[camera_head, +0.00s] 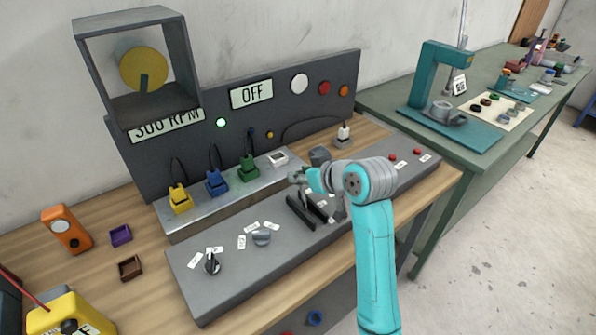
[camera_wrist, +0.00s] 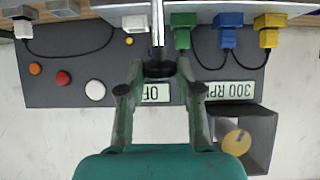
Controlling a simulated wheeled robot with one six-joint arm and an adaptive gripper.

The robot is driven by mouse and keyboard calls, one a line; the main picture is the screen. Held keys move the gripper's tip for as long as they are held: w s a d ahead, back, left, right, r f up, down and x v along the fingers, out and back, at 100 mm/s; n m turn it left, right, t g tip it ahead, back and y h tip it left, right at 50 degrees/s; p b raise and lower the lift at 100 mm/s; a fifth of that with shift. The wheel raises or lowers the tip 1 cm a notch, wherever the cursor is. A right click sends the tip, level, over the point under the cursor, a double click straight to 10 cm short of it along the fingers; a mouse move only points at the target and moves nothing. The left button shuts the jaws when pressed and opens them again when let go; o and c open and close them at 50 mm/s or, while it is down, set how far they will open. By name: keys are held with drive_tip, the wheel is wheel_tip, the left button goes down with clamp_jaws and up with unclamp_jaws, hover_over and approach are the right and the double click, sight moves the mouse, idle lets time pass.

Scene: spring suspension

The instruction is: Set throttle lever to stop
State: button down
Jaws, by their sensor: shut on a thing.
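The throttle lever shows in the wrist view as a metal rod with a dark knob (camera_wrist: 159,69) at its end. My gripper (camera_wrist: 157,82) is shut on this knob, one finger on each side. In the head view my gripper (camera_head: 299,177) is above the grey sloped control panel (camera_head: 215,272), over a pair of black slot rails (camera_head: 299,213). The lever itself is mostly hidden there by my gripper and arm. The stop marking cannot be made out. A display (camera_head: 251,94) reads OFF and another (camera_head: 166,124) reads 300 RPM.
A dark knob (camera_head: 212,264) and a grey knob (camera_head: 261,238) sit left on the panel, red buttons (camera_head: 392,157) right. Yellow (camera_head: 180,200), blue (camera_head: 216,182) and green (camera_head: 248,169) plugs stand behind. A boxed yellow disc (camera_head: 143,68) is at upper left.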

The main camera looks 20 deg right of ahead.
drive_tip(key=shift+s+d+f+t+y, duration=0.4)
drive_tip(key=shift+s+t, duration=0.65)
drive_tip(key=shift+s, duration=0.35)
drive_tip(key=shift+s+d+f+t+y, duration=0.25)
drive_tip(key=shift+s+d+f+t, duration=0.25)
drive_tip(key=shift+s+t, duration=0.7)
drive_tip(key=shift+s+d+f+t+y, duration=0.45)
drive_tip(key=shift+s+t, duration=0.4)
drive_tip(key=shift+s, duration=0.75)
drive_tip(key=shift+f, duration=0.1)
drive_tip(key=c, duration=0.8)
unclamp_jaws()
drive_tip(key=shift+r, duration=0.2)
drive_tip(key=shift+s+d, duration=0.1)
drive_tip(key=shift+s, duration=0.05)
